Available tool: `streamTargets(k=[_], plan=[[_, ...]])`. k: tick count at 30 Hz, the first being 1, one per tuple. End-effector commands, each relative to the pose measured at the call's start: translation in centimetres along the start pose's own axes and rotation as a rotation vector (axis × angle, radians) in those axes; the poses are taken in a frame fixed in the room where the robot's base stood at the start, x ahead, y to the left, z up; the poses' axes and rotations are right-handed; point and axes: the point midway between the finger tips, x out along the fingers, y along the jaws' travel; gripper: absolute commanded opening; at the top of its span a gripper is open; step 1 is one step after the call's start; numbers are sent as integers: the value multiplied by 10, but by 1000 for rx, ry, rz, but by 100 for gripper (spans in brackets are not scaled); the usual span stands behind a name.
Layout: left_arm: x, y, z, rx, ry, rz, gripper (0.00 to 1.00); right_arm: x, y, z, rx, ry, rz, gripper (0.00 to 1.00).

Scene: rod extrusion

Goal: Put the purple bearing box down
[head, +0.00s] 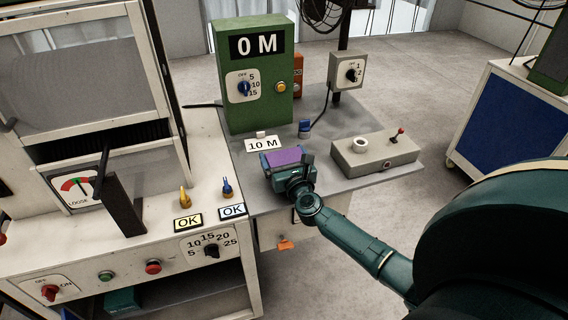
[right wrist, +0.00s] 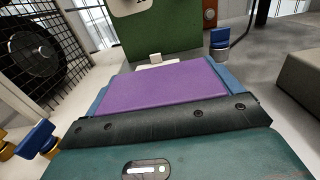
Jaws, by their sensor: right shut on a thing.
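The purple bearing box (head: 285,156) is at the end of my right arm, over the grey table in front of the green cabinet. In the right wrist view its flat purple top (right wrist: 160,88) fills the middle, with blue along its sides. My right gripper (head: 289,165) is shut on the box. Whether the box touches the table top is hard to tell. My left gripper is not in view.
A green cabinet (head: 250,105) reading "0 M" stands behind the box, with a "10 M" card (head: 264,144) before it. A blue-topped piece (head: 304,128) stands right of the card. A grey control box (head: 374,155) with a red-knobbed lever is to the right. Bare table (head: 245,190) shows at left.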

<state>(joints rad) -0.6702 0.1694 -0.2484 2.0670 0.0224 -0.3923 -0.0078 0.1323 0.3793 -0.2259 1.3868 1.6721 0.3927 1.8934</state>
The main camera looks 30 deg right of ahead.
Motion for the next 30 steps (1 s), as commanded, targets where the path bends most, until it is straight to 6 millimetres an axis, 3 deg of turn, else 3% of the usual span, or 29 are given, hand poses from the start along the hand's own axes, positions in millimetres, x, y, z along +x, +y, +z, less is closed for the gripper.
streamTargets(k=[12,13,16,26,30], plan=[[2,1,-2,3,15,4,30,0,0,-6,0,-4,0,57],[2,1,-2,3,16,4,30,0,0,-7,0,-1,0,92],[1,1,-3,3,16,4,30,0,0,-6,0,-1,0,100],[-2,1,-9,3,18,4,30,0,0,0,-1,-1,1,100],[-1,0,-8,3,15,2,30,-22,1,-5,2,3,3,100]])
